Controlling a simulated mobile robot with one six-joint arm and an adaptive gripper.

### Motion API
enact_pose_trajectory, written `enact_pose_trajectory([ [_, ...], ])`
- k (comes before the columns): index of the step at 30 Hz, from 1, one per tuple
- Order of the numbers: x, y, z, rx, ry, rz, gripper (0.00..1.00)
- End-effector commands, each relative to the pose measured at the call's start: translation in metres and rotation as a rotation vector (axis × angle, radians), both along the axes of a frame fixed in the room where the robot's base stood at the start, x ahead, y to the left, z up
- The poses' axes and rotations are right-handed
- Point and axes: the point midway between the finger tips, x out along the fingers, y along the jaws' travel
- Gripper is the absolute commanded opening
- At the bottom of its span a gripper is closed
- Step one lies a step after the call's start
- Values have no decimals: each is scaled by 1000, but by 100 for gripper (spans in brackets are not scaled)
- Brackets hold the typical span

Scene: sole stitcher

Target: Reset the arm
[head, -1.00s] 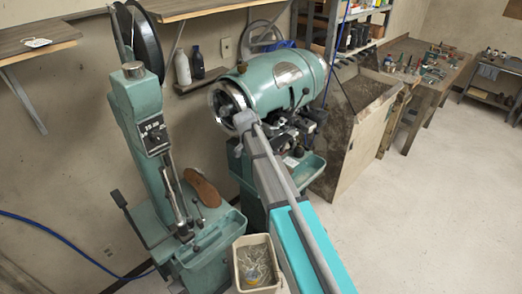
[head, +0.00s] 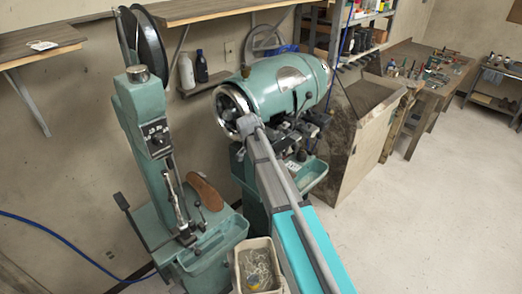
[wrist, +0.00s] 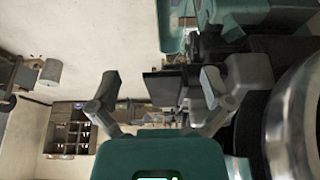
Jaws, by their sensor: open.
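My gripper (wrist: 160,88) shows in the wrist view with its two grey fingers spread wide apart and nothing between them. In the head view my teal and grey arm reaches up from the bottom edge to the front of the green drum-shaped machine (head: 288,82). The gripper itself cannot be made out there. The green sole stitcher (head: 143,110) stands left of my arm, with a brown shoe sole (head: 205,193) on its base. In the wrist view a large metal ring (wrist: 292,125) lies close to the right of the gripper.
A cream bin (head: 238,272) with loose contents stands beside my arm at the bottom. A wooden box (head: 350,160) and a cluttered workbench (head: 425,82) stand to the right. Wall shelves (head: 210,12) hang behind the machines. The floor at right is clear.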

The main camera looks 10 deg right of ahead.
Motion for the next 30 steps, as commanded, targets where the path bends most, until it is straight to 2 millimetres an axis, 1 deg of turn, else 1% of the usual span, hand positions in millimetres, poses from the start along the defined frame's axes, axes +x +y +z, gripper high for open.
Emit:
enact_pose_trajectory([
  [5,0,0,0,0,0,0,100],
  [8,-5,-2,-5,1,8,12,100],
  [11,-16,-5,-14,4,25,39,100],
  [14,-34,-9,-28,9,54,86,100],
  [20,-86,-20,-65,31,138,235,100],
  [21,-97,-22,-74,38,156,271,100],
  [30,-182,-34,-131,94,269,550,100],
])
